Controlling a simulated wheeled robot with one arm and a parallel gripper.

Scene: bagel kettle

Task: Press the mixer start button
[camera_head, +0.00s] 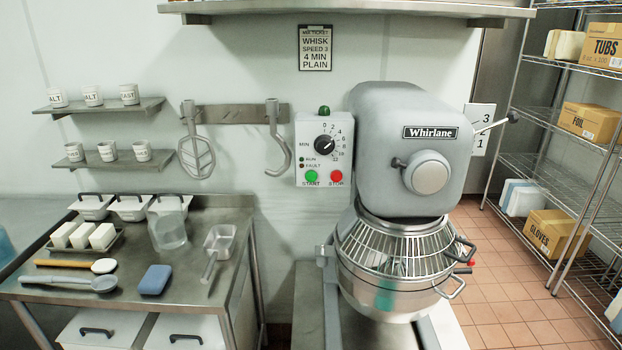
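The mixer (400,150) is a large grey machine marked "Whirlane", standing right of centre in the head view. The green START button (312,176) is at the panel's lower left. The red STOP button (336,177) is just right of it. A wire guard (395,248) covers the metal bowl (395,285) under the mixer head. My gripper is not in view.
A steel table (215,270) at left holds white tubs, a clear jug (171,231), a scoop and a blue sponge (155,279). Wire shelves (540,165) with boxes stand at right. Tiled floor (500,290) shows between mixer and shelves.

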